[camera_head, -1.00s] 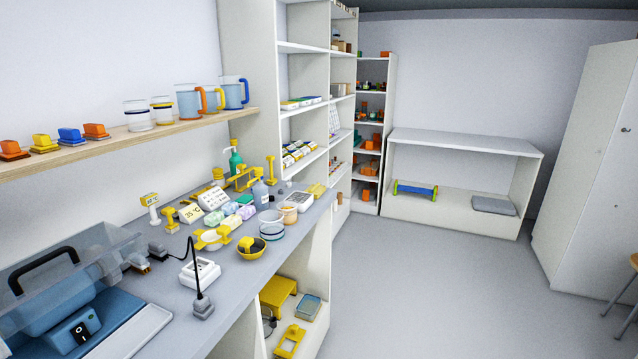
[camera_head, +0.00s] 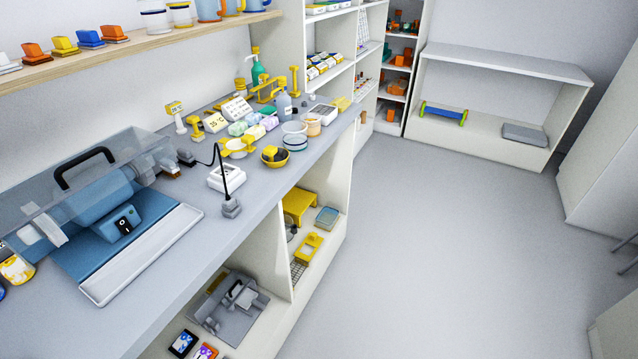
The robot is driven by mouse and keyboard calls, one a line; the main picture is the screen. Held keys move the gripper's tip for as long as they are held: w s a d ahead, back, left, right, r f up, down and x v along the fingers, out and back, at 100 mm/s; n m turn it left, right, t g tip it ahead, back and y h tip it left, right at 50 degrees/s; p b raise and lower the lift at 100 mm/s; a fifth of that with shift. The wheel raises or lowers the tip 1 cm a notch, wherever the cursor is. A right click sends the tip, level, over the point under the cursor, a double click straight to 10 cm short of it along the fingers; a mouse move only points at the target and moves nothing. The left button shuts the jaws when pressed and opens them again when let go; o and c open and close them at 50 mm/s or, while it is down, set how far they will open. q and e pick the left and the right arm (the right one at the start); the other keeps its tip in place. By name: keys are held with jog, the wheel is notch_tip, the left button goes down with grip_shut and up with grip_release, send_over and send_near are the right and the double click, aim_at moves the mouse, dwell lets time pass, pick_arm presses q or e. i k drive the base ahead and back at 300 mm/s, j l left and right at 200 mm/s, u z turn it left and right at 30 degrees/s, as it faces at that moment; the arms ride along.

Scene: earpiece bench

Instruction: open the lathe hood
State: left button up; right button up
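The lathe (camera_head: 118,218) is a blue machine on the bench at the left. Its clear hood (camera_head: 42,196) is down over it. A black arched handle (camera_head: 84,166) stands on top of the hood. Neither of my grippers shows in this view.
A wooden shelf (camera_head: 130,46) runs above the bench. Floor (camera_head: 430,260) to the right is clear.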

aim_at(58, 174)
jog(key=u, duration=1.45)
